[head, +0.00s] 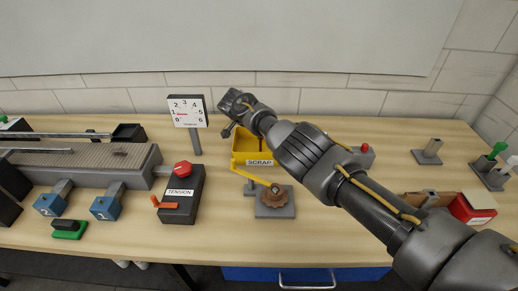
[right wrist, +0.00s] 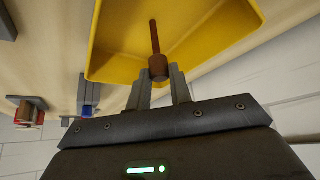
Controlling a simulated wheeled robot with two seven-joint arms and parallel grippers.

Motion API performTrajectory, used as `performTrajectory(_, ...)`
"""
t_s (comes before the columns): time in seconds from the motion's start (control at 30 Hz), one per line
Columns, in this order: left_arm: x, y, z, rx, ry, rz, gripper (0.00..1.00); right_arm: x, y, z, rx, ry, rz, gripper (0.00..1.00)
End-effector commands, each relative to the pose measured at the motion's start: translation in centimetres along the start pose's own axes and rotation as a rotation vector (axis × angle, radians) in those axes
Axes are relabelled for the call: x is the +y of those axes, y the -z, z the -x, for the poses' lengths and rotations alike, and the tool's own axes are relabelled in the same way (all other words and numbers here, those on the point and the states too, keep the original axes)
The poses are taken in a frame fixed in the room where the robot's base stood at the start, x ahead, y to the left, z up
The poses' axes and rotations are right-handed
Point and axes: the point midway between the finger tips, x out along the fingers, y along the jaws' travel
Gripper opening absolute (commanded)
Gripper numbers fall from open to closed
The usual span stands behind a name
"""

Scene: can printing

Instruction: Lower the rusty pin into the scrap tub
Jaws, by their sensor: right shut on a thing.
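The rusty pin (right wrist: 155,38) is reddish-brown, with a thin shaft and a thicker end. My right gripper (right wrist: 160,88) is shut on the thicker end, and the shaft points away from the fingers. The yellow scrap tub (right wrist: 108,32) lies behind the pin in the right wrist view. In the head view the tub (head: 240,147), labelled SCRAP, stands on the table with my right gripper (head: 229,131) at its back left. I cannot make out the pin there. Whether the pin's tip is below the tub's rim is unclear. My left gripper is out of view.
A dial on a post (head: 187,111) stands left of the tub. In front is a grey stand with a brown toothed wheel (head: 274,195) and a yellow arm. The TENSION box (head: 180,207) and conveyor (head: 90,165) are at left. A red-buttoned box (head: 365,158) is at right.

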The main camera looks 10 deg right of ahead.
Motion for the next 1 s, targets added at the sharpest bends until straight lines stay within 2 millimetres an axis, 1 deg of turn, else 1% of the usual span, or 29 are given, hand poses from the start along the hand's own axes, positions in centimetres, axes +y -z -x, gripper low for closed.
performTrajectory(0.17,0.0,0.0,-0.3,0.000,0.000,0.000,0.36,0.0,-0.2,-0.3,0.000,0.000,0.000,0.00)
performTrajectory(0.37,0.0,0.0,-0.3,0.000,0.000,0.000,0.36,0.0,-0.2,-0.2,0.000,0.000,0.000,0.00)
performTrajectory(0.4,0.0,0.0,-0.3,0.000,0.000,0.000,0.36,0.0,-0.2,-0.2,0.000,0.000,0.000,0.22)
performTrajectory(0.5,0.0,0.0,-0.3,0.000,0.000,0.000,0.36,0.0,-0.2,-0.2,0.000,0.000,0.000,0.35)
performTrajectory(0.6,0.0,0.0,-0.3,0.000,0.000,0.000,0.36,0.0,-0.1,-0.2,0.000,0.000,0.000,0.46)
performTrajectory(0.87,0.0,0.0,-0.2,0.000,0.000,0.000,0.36,0.0,-0.1,-0.2,0.000,0.000,0.000,0.46)
performTrajectory(1.0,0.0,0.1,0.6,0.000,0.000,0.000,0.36,-0.1,0.0,0.9,0.000,0.001,0.001,0.46)
